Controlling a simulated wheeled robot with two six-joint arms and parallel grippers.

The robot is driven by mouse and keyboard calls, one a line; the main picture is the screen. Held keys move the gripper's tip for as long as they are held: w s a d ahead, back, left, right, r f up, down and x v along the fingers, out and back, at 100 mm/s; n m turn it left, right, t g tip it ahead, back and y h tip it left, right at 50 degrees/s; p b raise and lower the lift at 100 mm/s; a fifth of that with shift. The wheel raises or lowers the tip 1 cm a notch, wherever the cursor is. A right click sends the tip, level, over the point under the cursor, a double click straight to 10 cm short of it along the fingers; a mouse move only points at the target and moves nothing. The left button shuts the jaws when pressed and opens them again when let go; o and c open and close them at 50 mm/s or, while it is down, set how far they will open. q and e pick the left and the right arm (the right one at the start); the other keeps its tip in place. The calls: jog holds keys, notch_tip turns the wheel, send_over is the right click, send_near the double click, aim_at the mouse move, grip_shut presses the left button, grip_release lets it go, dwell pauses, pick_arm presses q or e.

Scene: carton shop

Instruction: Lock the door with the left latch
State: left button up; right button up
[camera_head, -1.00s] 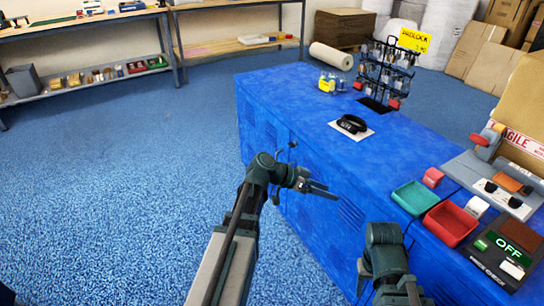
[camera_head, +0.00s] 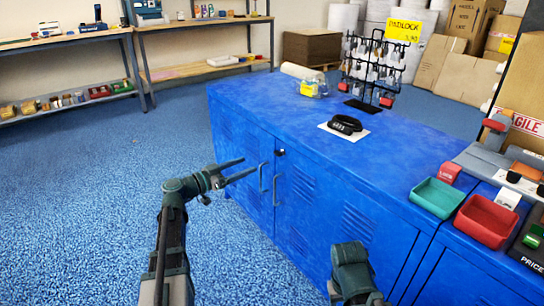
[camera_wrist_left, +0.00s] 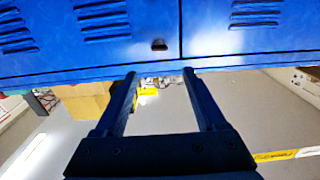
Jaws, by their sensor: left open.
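The blue cabinet (camera_head: 325,215) has two closed-looking front doors with upright handles, a left one (camera_head: 262,177) and a right one (camera_head: 276,190). A small dark latch (camera_head: 280,152) sits near the top edge by the door seam. The dark latch also shows in the left wrist view (camera_wrist_left: 158,45), beside the seam and beyond the fingertips. My left gripper (camera_head: 249,167) is open and empty in front of the left door, left of the latch. Its two fingers (camera_wrist_left: 161,75) point at the cabinet and appear apart from it. My right arm shows at the bottom; its jaws are outside the picture.
On the cabinet top are a black item on a white card (camera_head: 344,125), a padlock rack (camera_head: 375,70), a green tray (camera_head: 437,197) and a red tray (camera_head: 486,221). Shelves (camera_head: 75,75) stand at the back left. The blue floor left of the cabinet is clear.

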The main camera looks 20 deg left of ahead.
aim_at(275, 154)
pick_arm(q)
jog(key=x, duration=1.2)
jog(key=shift+w+d, duration=0.15)
jog(key=shift+d, duration=0.05)
grip_shut()
